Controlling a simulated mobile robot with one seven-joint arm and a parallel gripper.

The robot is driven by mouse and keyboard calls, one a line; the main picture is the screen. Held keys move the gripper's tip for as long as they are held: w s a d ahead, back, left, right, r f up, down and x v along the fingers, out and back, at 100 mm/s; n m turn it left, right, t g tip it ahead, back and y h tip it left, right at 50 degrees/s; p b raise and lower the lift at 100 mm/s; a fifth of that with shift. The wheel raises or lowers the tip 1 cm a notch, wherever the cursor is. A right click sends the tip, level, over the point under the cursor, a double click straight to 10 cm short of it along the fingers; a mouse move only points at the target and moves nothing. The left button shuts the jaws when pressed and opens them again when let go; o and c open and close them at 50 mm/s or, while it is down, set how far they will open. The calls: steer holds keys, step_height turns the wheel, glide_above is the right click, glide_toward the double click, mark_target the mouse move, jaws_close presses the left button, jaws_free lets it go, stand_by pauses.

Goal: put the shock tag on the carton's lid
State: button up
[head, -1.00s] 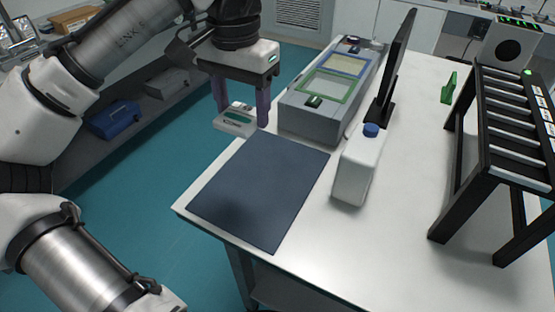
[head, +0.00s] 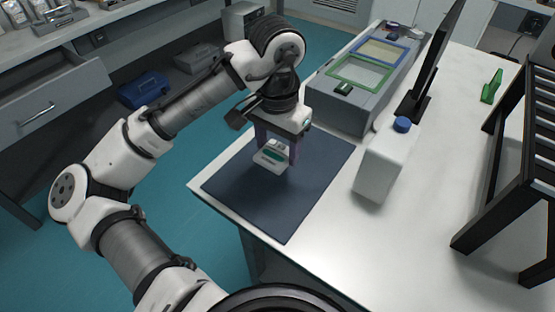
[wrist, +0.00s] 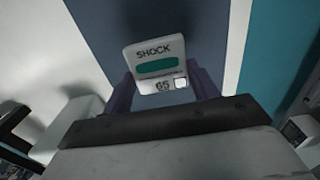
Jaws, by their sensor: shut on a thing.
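The shock tag (head: 270,158) is a small white block with a green-teal window. In the wrist view the tag (wrist: 156,62) shows the word SHOCK and "65" or similar below the window. My gripper (head: 277,150) is shut on the tag, one purple finger on each side, and holds it over the dark mat (head: 305,190). The gap between tag and mat is hard to judge. I cannot make out a carton or its lid in these views.
A grey box (head: 345,105) with green and blue frames stands behind the mat. A white bottle with a blue cap (head: 383,165) and a black monitor (head: 435,65) stand to the right. A black rack (head: 500,180) is at the far right. The white table (head: 345,235) is clear in front.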

mark_target(277, 151)
steer(key=shift+f, duration=2.3)
steer(key=shift+f, duration=0.1)
steer(key=o, duration=1)
steer(key=shift+c, duration=0.2)
step_height(277, 151, up, 12)
steer(key=shift+r, duration=0.1)
steer(key=shift+d, duration=0.1)
